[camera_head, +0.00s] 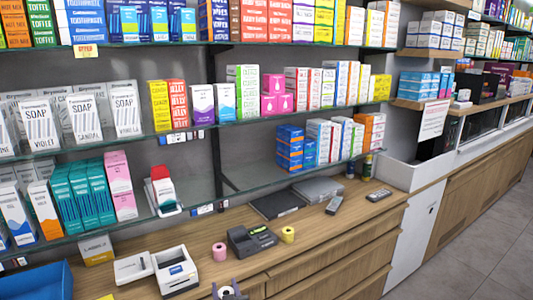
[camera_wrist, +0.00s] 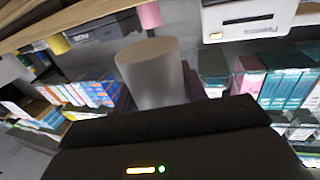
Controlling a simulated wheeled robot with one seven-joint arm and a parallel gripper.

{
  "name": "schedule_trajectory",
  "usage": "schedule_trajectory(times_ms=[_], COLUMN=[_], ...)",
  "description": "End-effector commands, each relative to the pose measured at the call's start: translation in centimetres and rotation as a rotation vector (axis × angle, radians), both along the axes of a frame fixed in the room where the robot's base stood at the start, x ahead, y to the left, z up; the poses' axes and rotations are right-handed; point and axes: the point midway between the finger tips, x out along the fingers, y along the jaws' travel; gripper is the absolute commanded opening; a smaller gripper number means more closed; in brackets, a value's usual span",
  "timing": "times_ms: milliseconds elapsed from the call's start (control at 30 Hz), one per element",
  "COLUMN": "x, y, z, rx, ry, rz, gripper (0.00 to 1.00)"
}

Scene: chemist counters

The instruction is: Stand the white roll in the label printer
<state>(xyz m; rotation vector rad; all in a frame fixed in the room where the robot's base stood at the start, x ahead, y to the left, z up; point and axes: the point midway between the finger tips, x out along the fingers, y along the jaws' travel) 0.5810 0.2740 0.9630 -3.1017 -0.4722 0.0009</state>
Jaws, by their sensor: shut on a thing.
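The white roll (camera_wrist: 150,75) is held in my gripper (camera_head: 227,288) at the bottom edge of the head view, in front of the counter. In the wrist view it looks pale grey and its lower end is hidden behind the dark gripper body. The label printer (camera_head: 176,272) is a white box on the counter, left of my gripper, with a white lid-like part (camera_head: 133,267) at its left. The printer also shows at the top right of the wrist view (camera_wrist: 245,20), apart from the roll. The inside of the printer is hard to make out.
A pink roll (camera_head: 219,252) and a yellow roll (camera_head: 288,234) stand on the counter, beside a black card terminal (camera_head: 252,241). A blue tray (camera_head: 36,282) is at the lower left. Glass shelves of boxes overhang the counter's back. The counter's right front is clear.

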Motion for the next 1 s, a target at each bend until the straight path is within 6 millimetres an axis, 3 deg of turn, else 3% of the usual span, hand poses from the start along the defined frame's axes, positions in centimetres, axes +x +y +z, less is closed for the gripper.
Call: schedule_trajectory(times_ms=[333, 600, 800, 1000], x=[-0.9, -3.8, -6.8, -8.8], y=[-10.5, -19.0, -24.6, -27.3], z=[-7.8, -12.7, -15.2, -16.3], rx=[-0.009, -0.010, -0.008, -0.003], ry=[0.004, 0.005, 0.004, 0.000], rz=[-0.145, -0.236, -0.284, -0.302], gripper=[0.20, 0.20, 0.20, 0.20])
